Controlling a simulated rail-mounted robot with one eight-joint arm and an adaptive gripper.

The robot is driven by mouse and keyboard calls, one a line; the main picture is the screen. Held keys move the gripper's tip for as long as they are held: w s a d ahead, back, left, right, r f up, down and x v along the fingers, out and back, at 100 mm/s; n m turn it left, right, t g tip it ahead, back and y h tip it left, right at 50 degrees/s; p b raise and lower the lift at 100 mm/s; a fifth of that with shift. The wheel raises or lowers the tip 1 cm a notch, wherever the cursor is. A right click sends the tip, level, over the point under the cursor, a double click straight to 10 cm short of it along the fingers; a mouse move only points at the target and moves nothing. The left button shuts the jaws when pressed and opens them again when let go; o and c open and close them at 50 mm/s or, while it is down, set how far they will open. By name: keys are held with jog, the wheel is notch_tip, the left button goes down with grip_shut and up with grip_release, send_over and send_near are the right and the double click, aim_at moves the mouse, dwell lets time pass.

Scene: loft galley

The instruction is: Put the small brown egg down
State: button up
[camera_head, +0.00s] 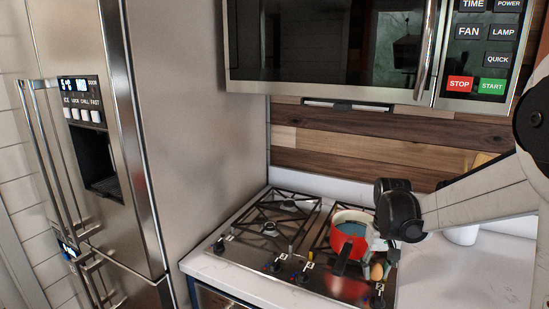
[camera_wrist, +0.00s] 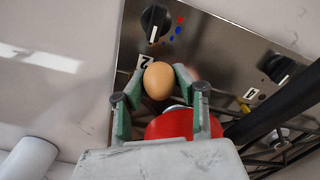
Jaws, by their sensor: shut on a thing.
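The small brown egg (camera_wrist: 158,81) is held between the two green-padded fingertips of my gripper (camera_wrist: 159,84) in the wrist view. In the head view the egg (camera_head: 377,271) shows near the front right of the cooktop, below my wrist, with the fingers mostly hidden. My gripper is shut on the egg, above or close to the steel panel by the knobs. I cannot tell whether the egg touches the surface.
A red pot (camera_head: 352,234) with a dark handle stands on the right burner of the gas cooktop (camera_head: 238,246), close to the egg. Control knobs (camera_wrist: 155,22) line its front. Clear white counter (camera_head: 450,280) lies to the right. A microwave (camera_head: 330,45) hangs above.

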jog(key=shift+a, duration=0.5)
